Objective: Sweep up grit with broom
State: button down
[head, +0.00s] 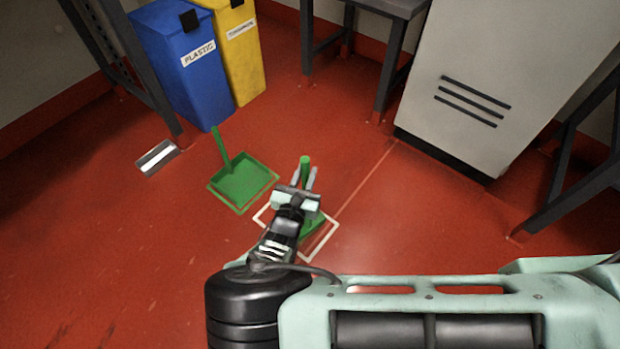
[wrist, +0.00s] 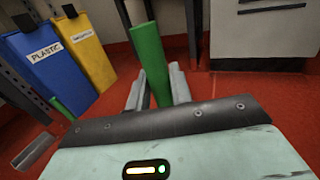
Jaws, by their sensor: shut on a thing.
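The green broom's handle (head: 305,163) stands between the fingers of my gripper (head: 304,180), which is shut on it. In the wrist view the handle (wrist: 148,60) rises roughly upright between the two grey fingers of my gripper (wrist: 155,88). The green broom head (head: 313,229) is low by the floor, inside a white marked square, partly hidden by my gripper and arm. A green dustpan (head: 243,183) lies on the floor to the left of the broom, inside a green outline, its handle pointing up. I cannot make out any grit.
A blue PLASTIC bin (head: 185,65) and a yellow bin (head: 239,50) stand at the back left. A small metal-and-white object (head: 157,158) lies on the floor left of the dustpan. A grey cabinet (head: 490,80) stands at the right. The red floor at left front is open.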

jog(key=w+a+b, duration=1.1)
jog(key=a+b, duration=0.3)
dwell(1.8)
jog(key=shift+r, duration=0.15)
